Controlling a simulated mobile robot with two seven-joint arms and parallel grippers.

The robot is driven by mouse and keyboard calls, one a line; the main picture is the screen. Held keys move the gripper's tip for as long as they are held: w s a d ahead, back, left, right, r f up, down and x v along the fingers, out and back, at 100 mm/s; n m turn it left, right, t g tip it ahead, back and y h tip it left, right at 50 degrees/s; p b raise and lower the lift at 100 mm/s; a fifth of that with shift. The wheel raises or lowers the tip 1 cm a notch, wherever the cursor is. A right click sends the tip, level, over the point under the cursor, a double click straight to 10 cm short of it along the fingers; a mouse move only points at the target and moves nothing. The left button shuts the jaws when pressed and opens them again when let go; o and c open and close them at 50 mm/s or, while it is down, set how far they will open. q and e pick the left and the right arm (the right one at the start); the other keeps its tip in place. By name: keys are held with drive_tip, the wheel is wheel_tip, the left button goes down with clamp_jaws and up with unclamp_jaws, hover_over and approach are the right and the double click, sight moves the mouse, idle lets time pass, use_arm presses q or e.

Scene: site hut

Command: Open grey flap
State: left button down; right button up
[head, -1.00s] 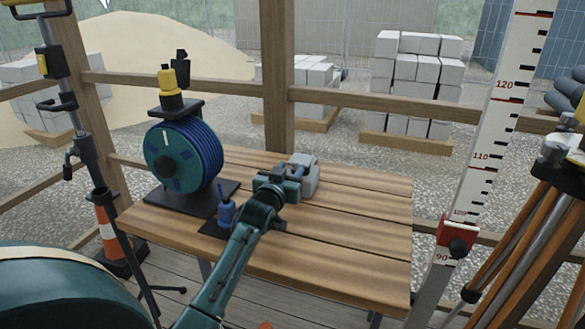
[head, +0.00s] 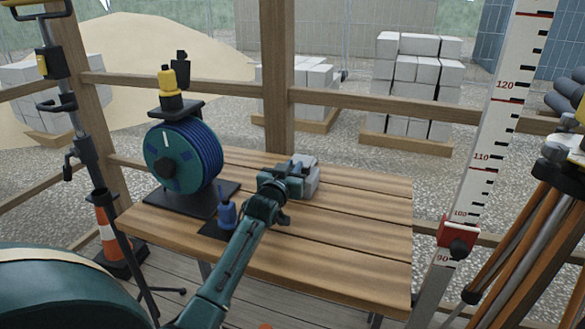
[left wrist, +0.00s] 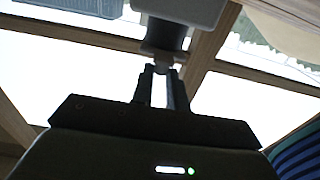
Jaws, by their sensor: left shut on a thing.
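A small grey box-like unit (head: 312,177) sits on the far part of the wooden table, partly hidden behind my left gripper (head: 297,171). I cannot make out the flap's edges or how far it stands open. In the left wrist view, the two dark fingers of my left gripper (left wrist: 163,84) are close together on a small grey part (left wrist: 163,63). That part hangs below a pale grey body (left wrist: 182,10), cut off by the top edge. My right gripper does not show.
The slatted table (head: 360,235) is clear on the right and front. A blue hose reel (head: 183,160) and a small blue bottle (head: 227,213) stand left of my arm. A measuring staff (head: 490,145) and a tripod (head: 525,240) stand to the right of the table.

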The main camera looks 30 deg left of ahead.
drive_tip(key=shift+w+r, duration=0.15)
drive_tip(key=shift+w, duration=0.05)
